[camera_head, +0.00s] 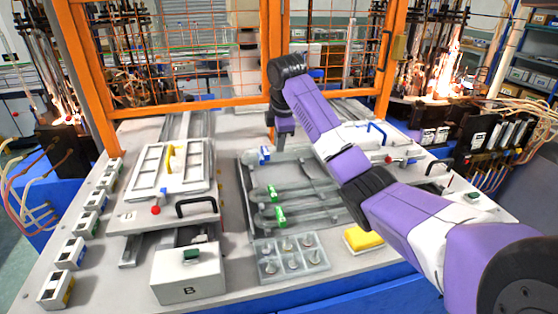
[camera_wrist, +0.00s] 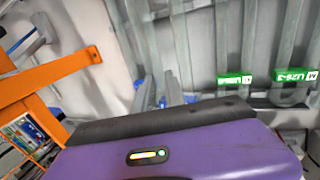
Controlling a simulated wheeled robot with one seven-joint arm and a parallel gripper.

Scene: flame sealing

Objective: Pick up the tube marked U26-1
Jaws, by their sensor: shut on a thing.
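My gripper (camera_head: 271,143) points down at the back left of the grey tray (camera_head: 243,190). It is shut on a tube with a blue-and-white tag (camera_head: 264,155); the tag's writing is too small to read. In the wrist view, the fingers (camera_wrist: 160,93) show beyond my purple housing, with bits of blue beside them; the housing hides most of the grip. Two glassy tubes with green tags lie in the tray: one tag (camera_head: 271,192) is in the middle, the other (camera_head: 280,216) nearer the front. In the wrist view, the green tags (camera_wrist: 235,80) (camera_wrist: 297,75) appear inverted, and I cannot read them surely.
An orange guard frame (camera_head: 268,60) stands behind the table. A clear rack with several small knobs (camera_head: 290,258) and a yellow block (camera_head: 362,238) lie in front of the tray. A white box marked B (camera_head: 188,275) and a fixture with a black handle (camera_head: 197,205) stand left.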

